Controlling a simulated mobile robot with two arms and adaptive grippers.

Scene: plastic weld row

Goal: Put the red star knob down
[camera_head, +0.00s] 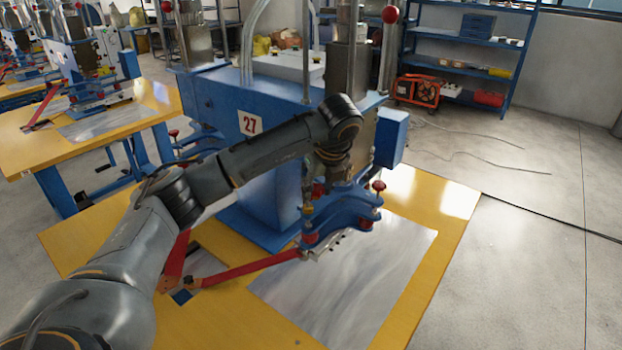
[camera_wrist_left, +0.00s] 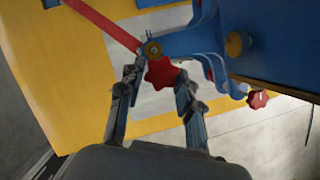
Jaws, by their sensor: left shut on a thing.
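In the left wrist view, a red star knob (camera_wrist_left: 161,72) sits between the fingertips of my left gripper (camera_wrist_left: 157,80), which is shut on it. It is right beside the blue bracket (camera_wrist_left: 190,42) of the welding machine; I cannot tell whether it touches it. In the head view my left arm reaches across the machine and my left gripper (camera_head: 335,172) points down over the bracket, with the held knob not clearly visible. Another red star knob (camera_wrist_left: 258,98) is on the bracket's right side; a red knob on a stem (camera_head: 378,186) shows there in the head view. My right gripper is not in view.
The blue machine (camera_head: 250,160) marked 27 stands on a yellow table (camera_head: 455,200) with a grey sheet (camera_head: 370,275) on top. A red lever (camera_head: 250,268) extends left from the bracket. The sheet's front part is clear. Shelves (camera_head: 470,45) stand behind.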

